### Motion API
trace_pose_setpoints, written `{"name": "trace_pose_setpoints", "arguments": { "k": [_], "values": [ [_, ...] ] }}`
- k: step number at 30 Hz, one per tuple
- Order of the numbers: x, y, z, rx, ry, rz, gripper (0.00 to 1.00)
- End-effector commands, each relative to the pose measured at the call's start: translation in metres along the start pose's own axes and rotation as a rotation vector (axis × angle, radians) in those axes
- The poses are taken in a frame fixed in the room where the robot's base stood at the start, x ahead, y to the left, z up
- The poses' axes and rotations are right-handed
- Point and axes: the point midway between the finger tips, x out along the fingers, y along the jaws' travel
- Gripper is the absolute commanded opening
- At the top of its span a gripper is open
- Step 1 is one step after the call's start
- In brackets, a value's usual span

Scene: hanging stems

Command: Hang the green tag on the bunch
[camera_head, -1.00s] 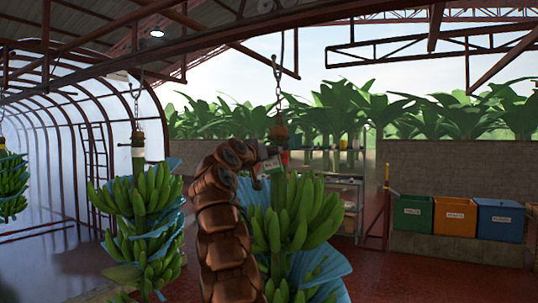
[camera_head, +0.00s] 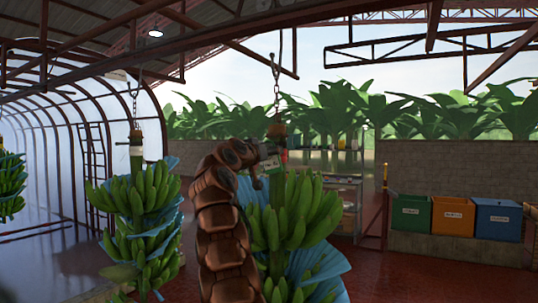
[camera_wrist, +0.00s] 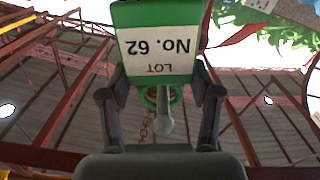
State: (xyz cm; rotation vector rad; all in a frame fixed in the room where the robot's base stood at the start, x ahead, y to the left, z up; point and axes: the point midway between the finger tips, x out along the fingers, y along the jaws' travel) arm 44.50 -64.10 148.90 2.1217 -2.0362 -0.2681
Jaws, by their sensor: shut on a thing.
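The green tag (camera_wrist: 160,45) has a white label reading "LOT No. 62", upside down in the wrist view. My gripper (camera_wrist: 161,92) is shut on it, with a dark finger at each side. In the head view my gripper (camera_head: 262,163) is at the upper stem of the nearest banana bunch (camera_head: 297,215), just below its brown hanger and chain (camera_head: 276,85). The tag is small and partly hidden there. In the wrist view a green ring (camera_wrist: 149,98) and a chain show behind the tag. I cannot tell whether the ring goes around anything.
Another bunch (camera_head: 145,205) with blue sheets hangs to the left, and a third (camera_head: 10,185) at the far left edge. Green, orange and blue bins (camera_head: 453,216) stand at the right by a wall. A shelf (camera_head: 347,200) stands behind the near bunch.

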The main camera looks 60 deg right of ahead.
Motion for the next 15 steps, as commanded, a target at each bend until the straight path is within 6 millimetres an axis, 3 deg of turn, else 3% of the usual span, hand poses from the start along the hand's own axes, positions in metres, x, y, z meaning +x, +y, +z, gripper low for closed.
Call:
{"name": "trace_pose_setpoints", "arguments": {
  "k": [1,2,9,15],
  "values": [
    [0.0002,0.0001,0.0004,0.000,-0.001,0.000,0.42],
    [0.0002,0.0001,0.0004,0.000,-0.001,0.000,0.65],
    [0.0001,0.0000,0.0002,0.000,0.000,0.000,0.90],
    [0.0000,-0.0001,0.0001,0.000,0.000,0.000,0.92]
  ]
}}
